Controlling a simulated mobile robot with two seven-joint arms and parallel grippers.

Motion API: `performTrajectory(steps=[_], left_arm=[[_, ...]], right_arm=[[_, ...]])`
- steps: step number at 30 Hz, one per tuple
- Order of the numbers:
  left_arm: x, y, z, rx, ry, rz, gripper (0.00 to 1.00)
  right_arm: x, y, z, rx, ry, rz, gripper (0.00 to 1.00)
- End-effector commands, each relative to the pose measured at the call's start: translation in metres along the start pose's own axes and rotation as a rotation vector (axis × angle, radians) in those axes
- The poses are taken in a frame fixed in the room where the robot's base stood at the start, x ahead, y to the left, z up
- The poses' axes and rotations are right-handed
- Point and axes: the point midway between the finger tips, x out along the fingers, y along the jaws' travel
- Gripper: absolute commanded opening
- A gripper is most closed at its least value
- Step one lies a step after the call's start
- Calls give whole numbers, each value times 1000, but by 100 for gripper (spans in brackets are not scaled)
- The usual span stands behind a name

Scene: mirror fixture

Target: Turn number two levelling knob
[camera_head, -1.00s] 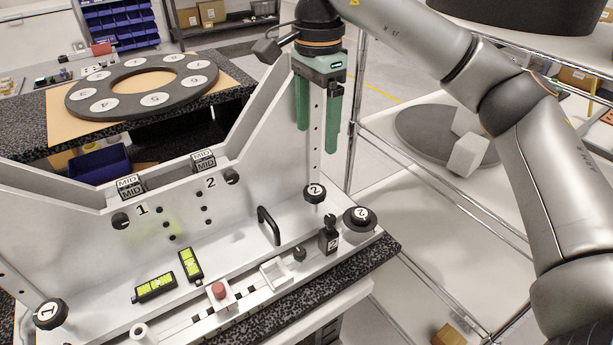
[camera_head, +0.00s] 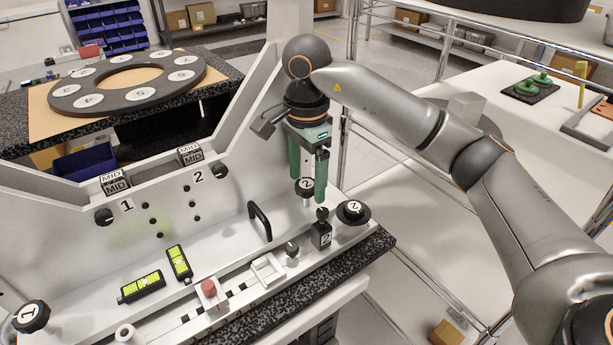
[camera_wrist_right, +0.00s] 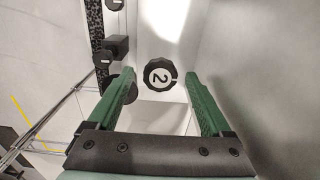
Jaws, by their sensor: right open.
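A black knob with a white face marked 2 (camera_head: 306,187) stands on the right end of the white fixture (camera_head: 230,235). My right gripper (camera_head: 307,191), with green fingers, points down over it, open and empty. In the right wrist view the same knob (camera_wrist_right: 159,74) shows between the two fingertips, with a gap on each side; its height relative to the tips is hard to judge. A second, wider black knob marked 2 (camera_head: 352,212) sits at the fixture's right corner. My left gripper is not in view.
A small black block marked 2 (camera_head: 321,234) and a black handle (camera_head: 260,221) stand close to the gripper. Two yellow-green levels (camera_head: 179,263) lie on the fixture. A knob marked 1 (camera_head: 31,316) is at the far left. A wire rack is at right.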

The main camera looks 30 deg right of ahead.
Motion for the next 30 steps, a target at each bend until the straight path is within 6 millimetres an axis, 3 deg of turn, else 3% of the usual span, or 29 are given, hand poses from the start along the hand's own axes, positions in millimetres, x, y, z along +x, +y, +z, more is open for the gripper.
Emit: performTrajectory(steps=[6, 27, 30], left_arm=[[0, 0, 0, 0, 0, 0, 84], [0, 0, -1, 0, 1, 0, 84], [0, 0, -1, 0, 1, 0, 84]], right_arm=[[0, 0, 0, 0, 0, 0, 81], [0, 0, 0, 0, 0, 1, 2], [0, 0, 0, 0, 0, 1, 0]])
